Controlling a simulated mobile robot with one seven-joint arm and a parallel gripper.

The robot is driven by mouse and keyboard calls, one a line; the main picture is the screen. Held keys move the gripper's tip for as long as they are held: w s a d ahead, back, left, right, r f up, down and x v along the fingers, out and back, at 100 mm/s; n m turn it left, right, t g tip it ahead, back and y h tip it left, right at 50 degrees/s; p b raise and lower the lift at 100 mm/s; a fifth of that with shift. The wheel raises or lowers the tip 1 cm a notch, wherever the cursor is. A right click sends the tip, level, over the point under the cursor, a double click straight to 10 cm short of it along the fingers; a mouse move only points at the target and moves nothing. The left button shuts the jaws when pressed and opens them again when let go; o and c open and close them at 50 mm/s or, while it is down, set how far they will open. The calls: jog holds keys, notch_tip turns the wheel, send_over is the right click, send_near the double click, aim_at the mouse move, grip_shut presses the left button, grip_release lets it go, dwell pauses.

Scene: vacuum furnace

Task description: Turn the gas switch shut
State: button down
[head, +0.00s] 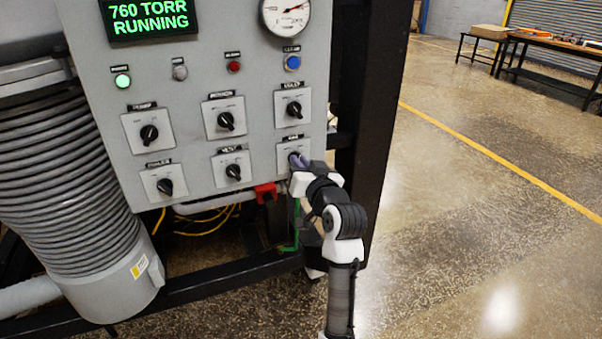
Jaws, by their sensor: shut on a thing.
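The gas switch (284,156) is the lowest switch in the right column of the grey control panel, with a small dark label above its light plate. My gripper (297,159) is at this plate, its fingers shut on the gas switch's knob. The fingers and white hand cover the knob, so its angle cannot be read. My arm reaches up to it from the lower right.
Other black knobs (226,120) sit left of and above the gas switch. A green display (149,20) reads "760 TORR RUNNING". A red valve handle (265,193) and green part (290,247) are close below my gripper. A black frame post (366,110) stands right.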

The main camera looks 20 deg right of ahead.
jog(key=n+b, duration=0.9)
jog(key=shift+a+f, duration=0.1)
jog(key=shift+a, duration=0.05)
dwell(0.4)
jog(key=c, duration=1.5)
grip_release()
jog(key=s+b, duration=0.2)
jog(key=s, duration=1.2)
jog(key=shift+d, duration=0.2)
